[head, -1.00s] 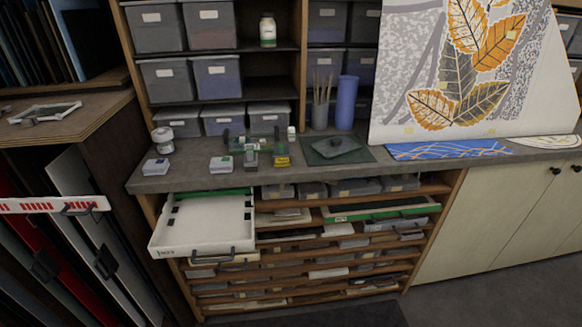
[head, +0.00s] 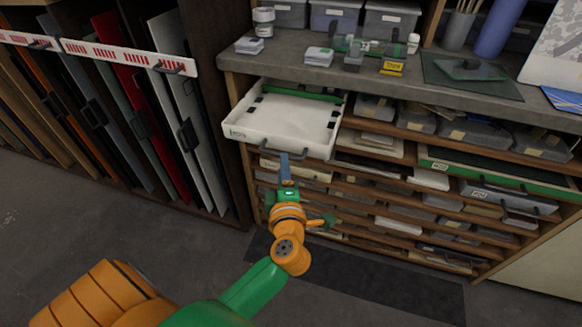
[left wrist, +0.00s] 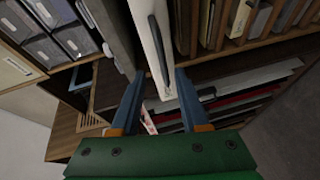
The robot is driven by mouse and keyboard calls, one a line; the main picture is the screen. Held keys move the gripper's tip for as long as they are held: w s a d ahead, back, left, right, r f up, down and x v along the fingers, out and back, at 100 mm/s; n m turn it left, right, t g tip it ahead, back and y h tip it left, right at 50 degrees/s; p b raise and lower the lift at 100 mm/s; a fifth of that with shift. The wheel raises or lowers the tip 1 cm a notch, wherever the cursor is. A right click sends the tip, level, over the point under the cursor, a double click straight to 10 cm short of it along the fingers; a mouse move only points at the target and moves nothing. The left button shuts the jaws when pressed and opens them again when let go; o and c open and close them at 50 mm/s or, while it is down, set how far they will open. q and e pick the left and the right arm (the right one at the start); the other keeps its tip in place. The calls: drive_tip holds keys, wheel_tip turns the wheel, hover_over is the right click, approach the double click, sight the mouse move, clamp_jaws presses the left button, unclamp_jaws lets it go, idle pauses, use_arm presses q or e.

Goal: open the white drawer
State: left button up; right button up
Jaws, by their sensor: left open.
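The white drawer (head: 290,122) sticks out of the upper left of the wooden cabinet, partly pulled out. In the left wrist view, the drawer's white front (left wrist: 146,32) and dark handle (left wrist: 158,50) show just beyond and between the open fingertips (left wrist: 160,74). I cannot tell whether the fingers touch the handle. My right gripper is not in view.
A grey worktop (head: 300,65) with jars and small boxes lies above the drawer. A rack of upright panels (head: 130,110) stands to the left. A green-framed tray (head: 500,175) sits at the right. The floor in front is clear around a dark mat (head: 400,285).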

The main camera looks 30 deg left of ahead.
use_arm(q)
drive_tip(key=shift+n+h, duration=0.3)
drive_tip(key=shift+n, duration=0.1)
drive_tip(key=x, duration=0.6)
drive_tip(key=shift+w+a+f, duration=0.2)
drive_tip(key=shift+a+f, duration=0.05)
drive_tip(key=shift+a, duration=0.1)
drive_tip(key=shift+s, duration=0.1)
drive_tip(key=shift+c, duration=0.2)
clamp_jaws()
idle(0.4)
